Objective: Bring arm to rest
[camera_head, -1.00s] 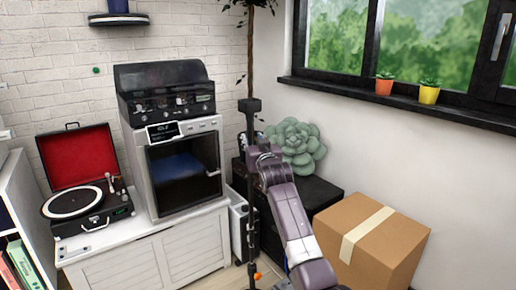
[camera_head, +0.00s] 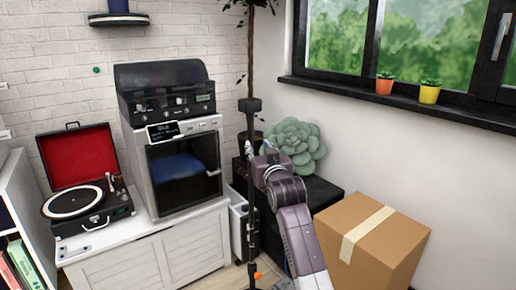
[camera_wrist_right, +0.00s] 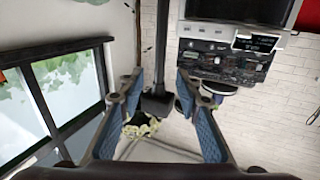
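My right arm (camera_head: 290,205), purple and grey, reaches up from the bottom of the head view, in front of the black cabinet and the green plant. In that view its gripper is small and mostly hidden behind the wrist. In the right wrist view my right gripper (camera_wrist_right: 160,85) has its two blue-padded fingers spread apart with nothing held between them. A black pole end shows between and beyond the fingers. My left arm and gripper are not in view.
A black pole (camera_head: 251,200) stands close to the right arm. A cardboard box (camera_head: 390,245) is right of it, and a green succulent (camera_head: 295,145) sits on the black cabinet (camera_head: 320,192).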

